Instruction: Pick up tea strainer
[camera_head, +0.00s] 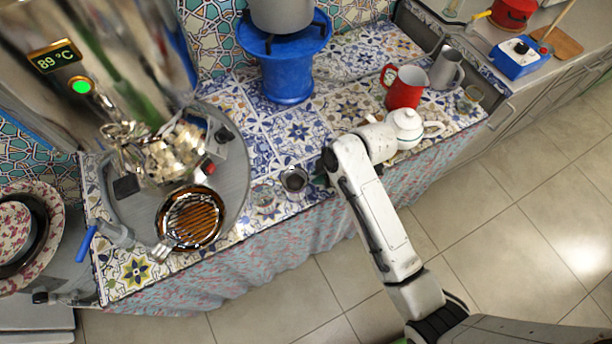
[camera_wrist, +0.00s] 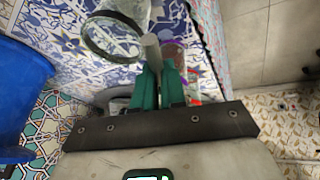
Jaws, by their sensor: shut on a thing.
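My gripper (camera_wrist: 159,72) is low over the tiled counter, its two green fingers close together in the wrist view. They are shut around a pale grey handle (camera_wrist: 151,50). The handle appears to belong to the tea strainer (camera_wrist: 86,40), whose round dark rim lies just beyond and left of the fingertips. I cannot tell whether the strainer is clear of the counter.
A white teapot (camera_head: 407,127), red mug (camera_head: 404,92) and metal pitcher (camera_head: 446,70) stand to the right.

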